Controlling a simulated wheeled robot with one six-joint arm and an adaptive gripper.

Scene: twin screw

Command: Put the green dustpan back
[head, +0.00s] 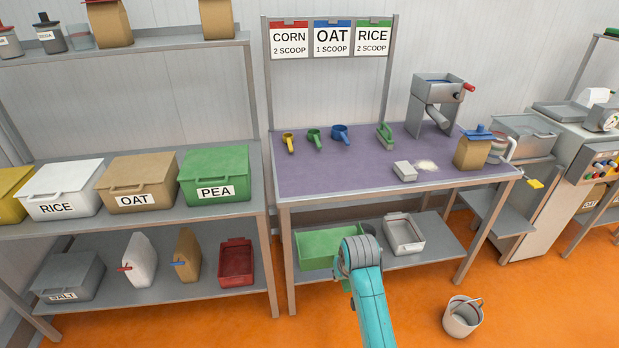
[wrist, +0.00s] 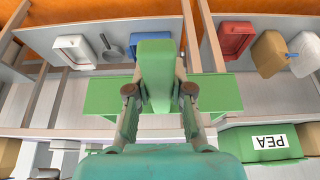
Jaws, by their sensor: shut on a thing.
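The green dustpan (head: 318,248) shows in the head view in front of the table's lower shelf, left of my gripper (head: 356,246). In the wrist view my gripper (wrist: 158,92) is shut on its upright green handle (wrist: 155,58). The wide green pan (wrist: 105,96) spreads to both sides behind the fingers and crosses in front of a table leg. In the head view my wrist hides the handle and fingertips.
The purple table (head: 330,178) holds coloured scoops, a green hand tool (head: 384,136), a grey block (head: 404,171) and pale powder (head: 427,166). A grey tray (head: 403,234) sits on the lower shelf. A bucket (head: 462,316) stands on the floor at right.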

